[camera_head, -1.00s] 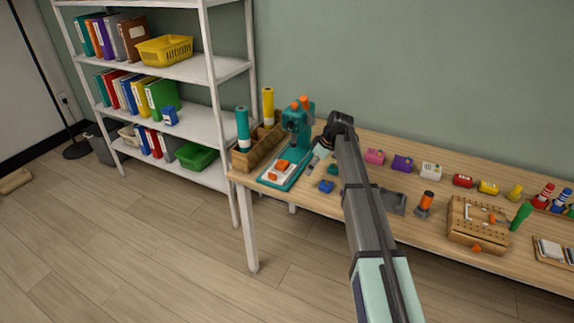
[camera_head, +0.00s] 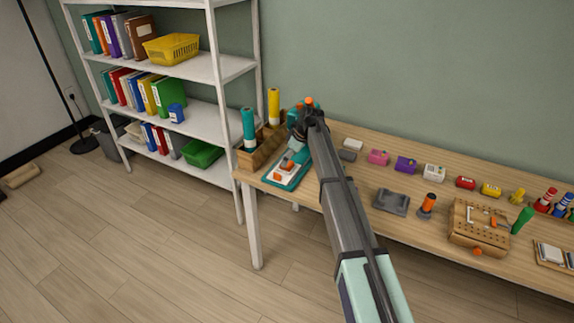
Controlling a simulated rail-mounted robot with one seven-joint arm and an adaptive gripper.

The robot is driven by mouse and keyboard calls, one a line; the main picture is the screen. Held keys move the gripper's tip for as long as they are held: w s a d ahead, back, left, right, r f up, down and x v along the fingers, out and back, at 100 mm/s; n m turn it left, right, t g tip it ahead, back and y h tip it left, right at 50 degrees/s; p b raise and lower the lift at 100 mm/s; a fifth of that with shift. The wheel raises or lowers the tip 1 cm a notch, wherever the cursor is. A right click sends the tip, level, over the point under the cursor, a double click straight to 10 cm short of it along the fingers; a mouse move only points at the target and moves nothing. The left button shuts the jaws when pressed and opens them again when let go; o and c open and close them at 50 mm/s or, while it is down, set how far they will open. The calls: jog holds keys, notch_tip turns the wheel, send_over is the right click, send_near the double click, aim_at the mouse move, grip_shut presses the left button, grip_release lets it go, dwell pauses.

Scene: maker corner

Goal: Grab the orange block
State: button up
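An orange block (camera_head: 287,165) sits on a white plate on the teal base (camera_head: 277,181) of a small press at the left end of the table. My gripper (camera_head: 297,146) is just above and behind the block in the picture, in front of the press column. Its fingers are small and dark here, so I cannot tell whether they are open or shut, or whether they touch the block. My arm hides most of the press and part of the table to its right.
A wooden organizer (camera_head: 257,152) with a teal roll (camera_head: 249,128) and a yellow roll (camera_head: 273,106) stands left of the press. A grey tray (camera_head: 391,201), an orange-topped cylinder (camera_head: 427,203) and a pegboard (camera_head: 479,226) lie to the right. A white shelf (camera_head: 221,106) stands at left.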

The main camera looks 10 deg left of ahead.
jog(key=shift+x, duration=1.5)
jog(key=c, duration=1.4)
jog(key=shift+o, duration=0.2)
jog(key=shift+r, duration=0.15)
